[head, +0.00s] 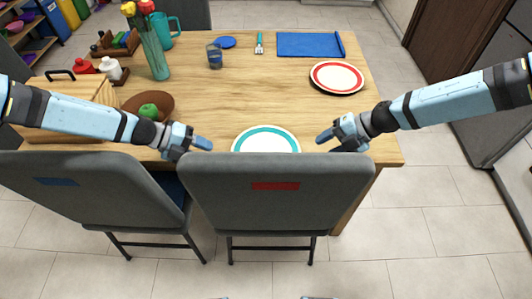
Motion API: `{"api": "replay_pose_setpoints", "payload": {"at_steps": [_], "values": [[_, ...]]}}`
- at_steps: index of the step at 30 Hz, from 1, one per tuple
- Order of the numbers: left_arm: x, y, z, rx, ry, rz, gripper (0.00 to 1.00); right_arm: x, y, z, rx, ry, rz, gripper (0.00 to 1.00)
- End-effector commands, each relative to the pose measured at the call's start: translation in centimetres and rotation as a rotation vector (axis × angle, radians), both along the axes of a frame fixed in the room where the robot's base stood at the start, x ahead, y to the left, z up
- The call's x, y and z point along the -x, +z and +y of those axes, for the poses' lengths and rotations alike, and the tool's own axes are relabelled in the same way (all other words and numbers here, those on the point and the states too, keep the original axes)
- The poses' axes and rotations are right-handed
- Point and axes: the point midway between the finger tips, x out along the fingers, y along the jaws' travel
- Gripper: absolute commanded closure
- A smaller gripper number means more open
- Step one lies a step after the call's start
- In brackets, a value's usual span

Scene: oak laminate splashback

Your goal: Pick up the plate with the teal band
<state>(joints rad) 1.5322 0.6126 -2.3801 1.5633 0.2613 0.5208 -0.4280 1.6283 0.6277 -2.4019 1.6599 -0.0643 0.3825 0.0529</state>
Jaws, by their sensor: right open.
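The plate with the teal band (266,131) lies on the wooden table near its front edge. Its near part is hidden behind a grey chair back. My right gripper (323,138) is to the right of the plate, open and apart from it. My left gripper (205,144) is to the left of the plate, also apart from it. Its jaws are too small to tell whether they are open or shut.
A grey chair (275,190) stands against the table's front edge, with another grey chair (85,190) to its left. A red-banded plate (337,76) and a blue tray (306,45) lie farther back. A brown bowl (163,104) holds a green fruit. The table middle (255,95) is clear.

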Motion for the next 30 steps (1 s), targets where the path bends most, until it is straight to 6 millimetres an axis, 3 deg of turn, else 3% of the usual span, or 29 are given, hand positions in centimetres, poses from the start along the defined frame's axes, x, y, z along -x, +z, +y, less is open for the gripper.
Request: {"api": "replay_pose_setpoints", "payload": {"at_steps": [15, 21, 30], "values": [[0.1, -5.3, -8.3, 0.0, -0.001, 0.0, 0.56, 0.0, -6.6, 7.2, 0.0, 0.001, 0.002, 0.52], [0.1, -6.3, -9.8, 0.0, 0.001, 0.001, 0.56, -0.1, -7.9, 8.6, 0.0, 0.0, 0.001, 0.52], [0.1, -6.5, -10.1, 0.0, 0.0, -0.001, 0.56, -0.2, -8.1, 8.9, -0.001, -0.001, 0.0, 0.52]]}}
